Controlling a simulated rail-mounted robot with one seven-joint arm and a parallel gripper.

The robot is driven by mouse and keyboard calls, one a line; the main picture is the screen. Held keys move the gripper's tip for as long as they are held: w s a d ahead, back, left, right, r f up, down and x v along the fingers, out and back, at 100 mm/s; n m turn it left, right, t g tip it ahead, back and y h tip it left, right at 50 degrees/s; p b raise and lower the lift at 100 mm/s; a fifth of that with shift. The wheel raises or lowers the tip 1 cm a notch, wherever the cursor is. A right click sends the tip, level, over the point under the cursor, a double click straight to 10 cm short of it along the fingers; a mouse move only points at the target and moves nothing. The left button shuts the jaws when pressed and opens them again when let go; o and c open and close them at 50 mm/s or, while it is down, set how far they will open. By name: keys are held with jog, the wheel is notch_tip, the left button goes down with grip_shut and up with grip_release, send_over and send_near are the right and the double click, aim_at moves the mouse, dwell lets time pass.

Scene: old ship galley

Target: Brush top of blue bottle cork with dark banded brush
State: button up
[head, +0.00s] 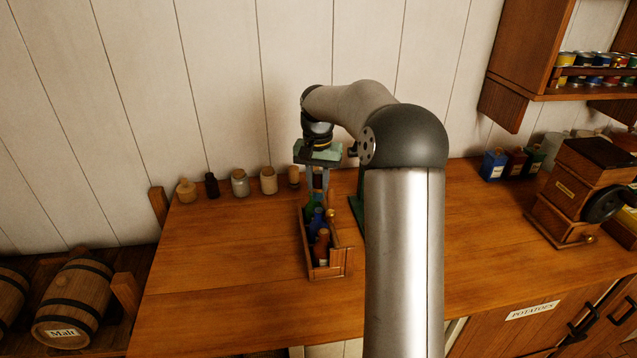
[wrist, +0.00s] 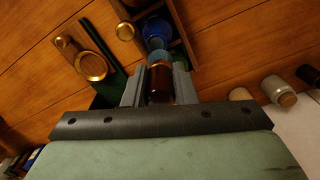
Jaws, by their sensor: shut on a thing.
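My gripper (head: 317,188) points down over the back part of a wooden crate on the counter. In the wrist view my gripper (wrist: 159,82) is shut on a dark brown brush (wrist: 160,84), held between its two grey fingers. The blue bottle (head: 317,219) stands in the crate among other bottles. In the wrist view the blue bottle (wrist: 156,28) lies just beyond the brush's end. Its cork cannot be made out clearly, and I cannot tell whether the brush touches it.
The crate (head: 329,272) also holds a red bottle (head: 322,246) and a green one. A green stand (head: 357,207) with a brass ring (wrist: 92,66) is close on the right. Several jars (head: 240,183) line the wall. The left counter is clear.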

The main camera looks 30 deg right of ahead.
jog(key=shift+r+p, duration=1.45)
jog(key=shift+r, duration=0.9)
